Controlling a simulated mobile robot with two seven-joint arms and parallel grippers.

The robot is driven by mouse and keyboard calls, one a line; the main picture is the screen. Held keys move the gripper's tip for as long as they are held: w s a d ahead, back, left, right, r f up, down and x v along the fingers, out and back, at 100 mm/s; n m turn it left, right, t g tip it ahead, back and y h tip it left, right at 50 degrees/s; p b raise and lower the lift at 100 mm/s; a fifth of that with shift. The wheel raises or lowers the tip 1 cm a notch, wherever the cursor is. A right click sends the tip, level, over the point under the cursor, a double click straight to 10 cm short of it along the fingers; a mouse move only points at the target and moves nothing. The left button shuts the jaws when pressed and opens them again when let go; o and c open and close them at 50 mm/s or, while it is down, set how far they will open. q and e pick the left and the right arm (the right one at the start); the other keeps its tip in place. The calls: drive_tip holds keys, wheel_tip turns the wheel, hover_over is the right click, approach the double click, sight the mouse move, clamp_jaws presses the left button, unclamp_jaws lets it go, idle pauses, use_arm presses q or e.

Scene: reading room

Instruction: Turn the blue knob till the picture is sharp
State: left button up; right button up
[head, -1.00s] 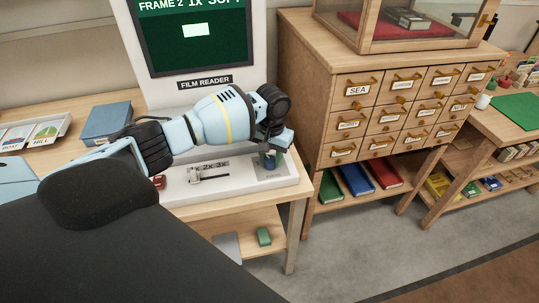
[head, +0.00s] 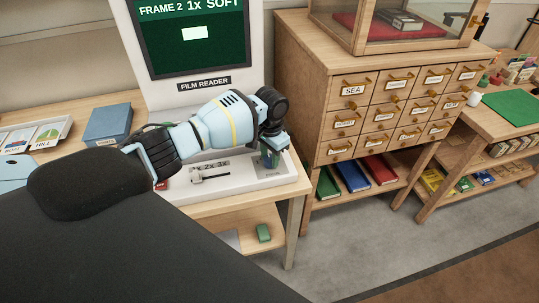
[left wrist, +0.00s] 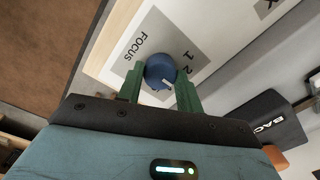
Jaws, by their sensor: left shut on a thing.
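The blue knob (left wrist: 160,68) sits on a pale panel marked FOCUS, with the numbers 1 and 2 beside it, in the left wrist view. A white mark shows on the knob's side nearest my gripper. My left gripper (left wrist: 160,76) is shut on the knob, one green finger on each side. In the head view my left gripper (head: 271,158) is at the right end of the film reader's base (head: 238,186), and hides most of the knob. The reader's screen (head: 215,55) reads FRAME 2 1x SOFT. My right gripper is not in view.
A slider-like part (head: 209,175) and a mostly hidden red object (head: 161,185) are left of the knob. A blue box (head: 108,124) stands on the table at left. A wooden drawer cabinet (head: 320,110) stands close at right.

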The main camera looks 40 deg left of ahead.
sight(270, 159)
use_arm(q)
drive_tip(key=o, duration=1)
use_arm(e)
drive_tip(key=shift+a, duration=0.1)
use_arm(q)
wheel_tip(270, 159, up, 7)
drive_tip(key=shift+f+p, duration=0.1)
drive_tip(key=shift+p, duration=0.3)
drive_tip(key=shift+r, duration=0.5)
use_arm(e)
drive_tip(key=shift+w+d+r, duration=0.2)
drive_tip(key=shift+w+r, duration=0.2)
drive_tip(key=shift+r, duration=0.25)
use_arm(q)
drive_tip(key=shift+s+d+f, duration=0.1)
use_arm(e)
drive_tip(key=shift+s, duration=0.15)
